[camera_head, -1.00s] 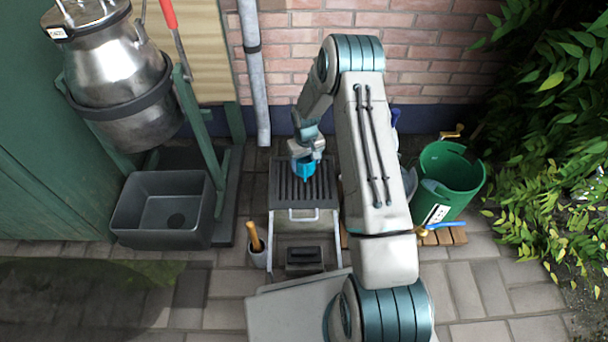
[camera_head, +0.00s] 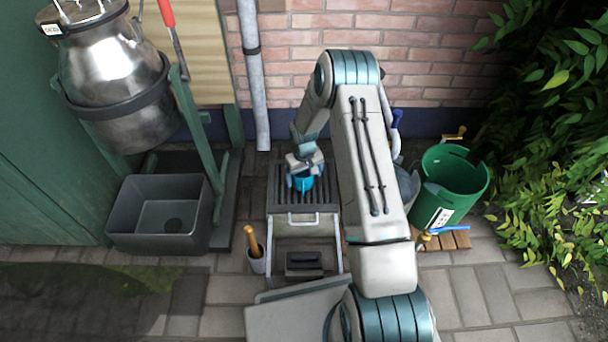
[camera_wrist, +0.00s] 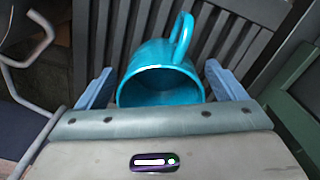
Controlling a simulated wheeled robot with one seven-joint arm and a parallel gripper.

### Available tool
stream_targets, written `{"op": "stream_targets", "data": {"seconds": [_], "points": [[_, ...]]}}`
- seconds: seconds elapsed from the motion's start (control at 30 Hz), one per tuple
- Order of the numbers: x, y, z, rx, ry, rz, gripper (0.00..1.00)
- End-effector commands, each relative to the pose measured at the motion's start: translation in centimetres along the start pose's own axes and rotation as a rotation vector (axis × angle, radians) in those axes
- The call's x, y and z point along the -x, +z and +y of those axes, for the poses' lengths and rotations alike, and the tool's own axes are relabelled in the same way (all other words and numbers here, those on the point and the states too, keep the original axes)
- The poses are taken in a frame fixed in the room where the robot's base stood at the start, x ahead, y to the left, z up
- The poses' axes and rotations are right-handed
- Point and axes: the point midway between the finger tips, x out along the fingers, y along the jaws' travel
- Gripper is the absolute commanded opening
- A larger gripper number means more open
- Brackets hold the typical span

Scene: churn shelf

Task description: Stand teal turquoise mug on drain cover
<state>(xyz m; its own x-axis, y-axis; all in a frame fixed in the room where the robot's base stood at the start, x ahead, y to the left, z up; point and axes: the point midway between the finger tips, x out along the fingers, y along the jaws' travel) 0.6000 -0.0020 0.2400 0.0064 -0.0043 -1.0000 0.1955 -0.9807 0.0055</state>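The teal turquoise mug (camera_head: 303,184) is at the dark slatted drain cover (camera_head: 327,194), near its left-middle part. In the wrist view the mug (camera_wrist: 160,82) shows its open mouth towards my palm and its handle at the upper right, with slats (camera_wrist: 230,35) behind it. It looks roughly upright, but whether its base rests fully on the slats is hidden. My gripper (camera_head: 304,175) is directly over the mug. In the wrist view my fingers (camera_wrist: 160,85) stand on either side of the mug, spread, with small gaps showing beside it.
The drain cover's stand has a metal handle (camera_head: 303,219) in front. A grey basin (camera_head: 160,215) and a steel churn (camera_head: 115,75) are at left. A cup with a wooden-handled tool (camera_head: 256,258) stands at front left. A green bucket (camera_head: 448,187) is at right; a brick wall is behind.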

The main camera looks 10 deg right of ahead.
Motion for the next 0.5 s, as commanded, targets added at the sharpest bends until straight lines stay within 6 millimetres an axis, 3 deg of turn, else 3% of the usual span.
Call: {"op": "stream_targets", "data": {"seconds": [0.3,0.5], "points": [[0.6,0.0,0.0,0.0,0.0,0.0,0.9],[4.3,-0.1,0.0,-0.001,0.0,0.003,0.9]]}}
